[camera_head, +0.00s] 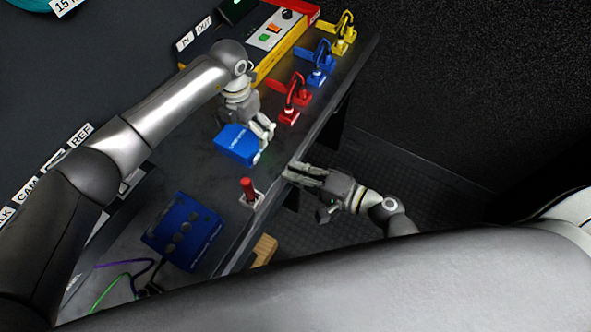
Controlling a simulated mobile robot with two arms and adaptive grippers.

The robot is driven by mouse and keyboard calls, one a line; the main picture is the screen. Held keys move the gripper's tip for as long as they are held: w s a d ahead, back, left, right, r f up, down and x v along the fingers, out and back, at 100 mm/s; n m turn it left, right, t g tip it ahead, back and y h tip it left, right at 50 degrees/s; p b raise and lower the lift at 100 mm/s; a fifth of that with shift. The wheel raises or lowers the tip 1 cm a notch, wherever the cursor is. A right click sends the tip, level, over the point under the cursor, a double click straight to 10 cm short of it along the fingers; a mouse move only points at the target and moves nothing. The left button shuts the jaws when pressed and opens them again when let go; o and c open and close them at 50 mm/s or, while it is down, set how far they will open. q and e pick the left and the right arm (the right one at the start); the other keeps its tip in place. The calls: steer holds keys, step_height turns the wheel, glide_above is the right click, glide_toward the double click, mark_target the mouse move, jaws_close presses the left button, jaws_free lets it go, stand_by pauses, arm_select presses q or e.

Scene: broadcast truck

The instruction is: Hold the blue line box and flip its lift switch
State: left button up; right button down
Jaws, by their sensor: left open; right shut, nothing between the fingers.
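A small blue box (237,141) with white lettering, which I take to be the blue line box, lies on the dark table near its right edge. My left gripper (265,140) is open at the right side of this box, its fingers close to it; I cannot tell whether they touch it. I cannot make out a lift switch on the box. My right gripper (291,173) is shut and empty, at the table's edge below and to the right of the box.
Red (289,115), blue (316,76) and yellow (341,46) plugs line the far right edge. A yellow-edged panel (262,55) lies behind. Cables (128,277) run at lower left.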

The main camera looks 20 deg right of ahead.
arm_select(q)
step_height(320, 180, up, 12)
steer(key=shift+f, duration=0.15)
stand_by(0.3)
